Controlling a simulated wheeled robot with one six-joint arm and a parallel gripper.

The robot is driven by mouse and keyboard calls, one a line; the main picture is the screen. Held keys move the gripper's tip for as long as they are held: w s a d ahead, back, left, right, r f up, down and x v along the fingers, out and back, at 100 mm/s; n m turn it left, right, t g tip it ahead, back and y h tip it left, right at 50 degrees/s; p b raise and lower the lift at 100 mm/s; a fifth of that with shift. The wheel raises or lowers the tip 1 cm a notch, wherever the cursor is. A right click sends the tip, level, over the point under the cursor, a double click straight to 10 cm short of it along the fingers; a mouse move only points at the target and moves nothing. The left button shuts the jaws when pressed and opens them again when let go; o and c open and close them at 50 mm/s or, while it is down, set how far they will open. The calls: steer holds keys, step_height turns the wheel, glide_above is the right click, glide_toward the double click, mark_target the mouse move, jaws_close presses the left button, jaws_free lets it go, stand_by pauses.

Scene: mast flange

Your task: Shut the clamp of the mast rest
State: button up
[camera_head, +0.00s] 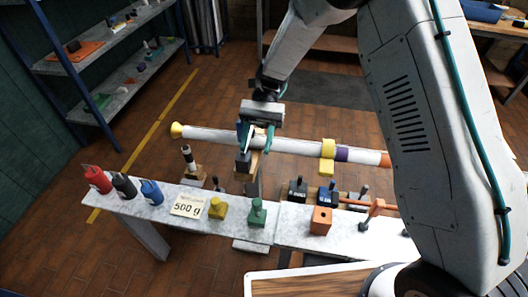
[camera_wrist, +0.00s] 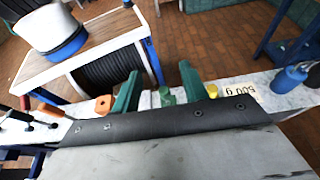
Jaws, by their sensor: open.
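A long white mast (camera_head: 212,135) lies level behind the bench, with a yellow left end, yellow and purple bands and an orange right end. Under its middle stands a post (camera_head: 251,183) with a wooden top and a dark block (camera_head: 243,162), apparently the mast rest. My gripper (camera_head: 254,146) is right over this spot, its teal fingers apart by the mast, and it hides much of the rest. Whether the clamp is open or shut cannot be told.
The pale bench (camera_head: 290,238) holds red, black and blue bottles (camera_head: 124,187), a "500 g" card (camera_head: 188,206), yellow and green weights (camera_head: 257,212) and an orange block (camera_head: 321,220). Dark blocks (camera_head: 297,189) and an orange-handled tool (camera_head: 374,212) are at right. A cable drum (camera_wrist: 110,70) shows in the wrist view.

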steer(key=s, duration=0.1)
steer(key=s+d, duration=0.1)
steer(key=s, duration=0.2)
steer(key=shift+s+d+r, duration=0.2)
steer(key=shift+s+d, duration=0.1)
steer(key=shift+s, duration=0.05)
